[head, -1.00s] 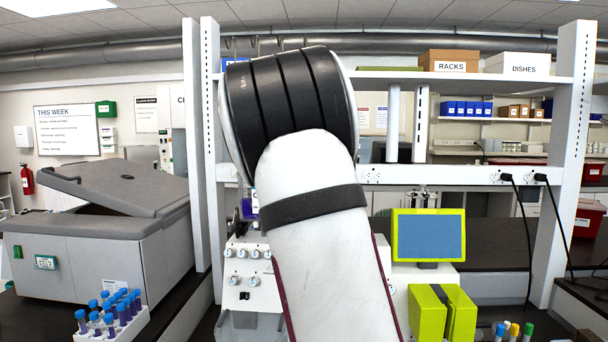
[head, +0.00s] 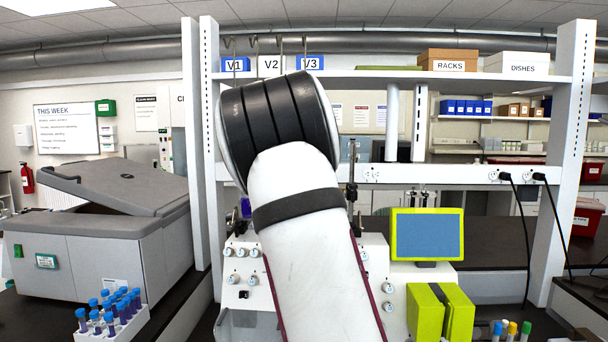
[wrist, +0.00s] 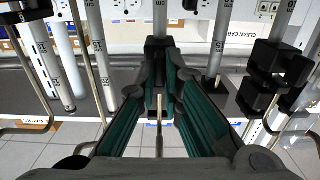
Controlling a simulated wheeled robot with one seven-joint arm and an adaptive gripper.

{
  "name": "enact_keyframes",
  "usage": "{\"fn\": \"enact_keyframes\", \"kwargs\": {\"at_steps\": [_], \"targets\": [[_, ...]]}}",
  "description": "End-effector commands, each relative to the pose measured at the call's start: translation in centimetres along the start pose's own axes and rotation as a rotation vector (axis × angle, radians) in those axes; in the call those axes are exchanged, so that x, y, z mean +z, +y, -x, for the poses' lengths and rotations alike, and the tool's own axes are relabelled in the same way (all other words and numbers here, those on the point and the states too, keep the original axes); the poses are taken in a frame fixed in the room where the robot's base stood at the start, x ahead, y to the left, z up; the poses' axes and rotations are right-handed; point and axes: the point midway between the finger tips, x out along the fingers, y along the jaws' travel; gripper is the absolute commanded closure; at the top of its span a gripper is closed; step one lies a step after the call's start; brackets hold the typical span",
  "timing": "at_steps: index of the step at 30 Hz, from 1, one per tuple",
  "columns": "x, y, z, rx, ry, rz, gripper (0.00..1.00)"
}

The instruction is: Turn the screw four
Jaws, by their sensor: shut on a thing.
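In the wrist view my gripper (wrist: 159,65) has its two teal-lined fingers reaching forward and closing at a black clamp block (wrist: 158,46) on an upright metal pole (wrist: 160,16). The fingertips are shut on a small part at the front of the block, which I take to be the screw; the tips mostly hide it. A thin metal rod (wrist: 160,112) shows between the fingers. In the head view my own arm covers the gripper and the screw, and part of the white cell processor (head: 240,268) with its several knobs.
Graduated poles stand on both sides of my gripper in the wrist view, with black clamp blocks (wrist: 284,62) on the right and bent wire rods close by. A green-framed screen (head: 428,235), a lidded grey machine (head: 90,250) and a tube rack (head: 135,322) stand around the processor.

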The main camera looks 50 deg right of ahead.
Motion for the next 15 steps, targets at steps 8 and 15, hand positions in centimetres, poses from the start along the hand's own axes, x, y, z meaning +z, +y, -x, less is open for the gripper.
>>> {"fn": "enact_keyframes", "kwargs": {"at_steps": [8,15], "targets": [[0.01,-0.03,-0.02,0.001,0.001,0.061,1.0],[0.03,-0.14,-0.05,0.0,0.002,0.224,1.0]]}}
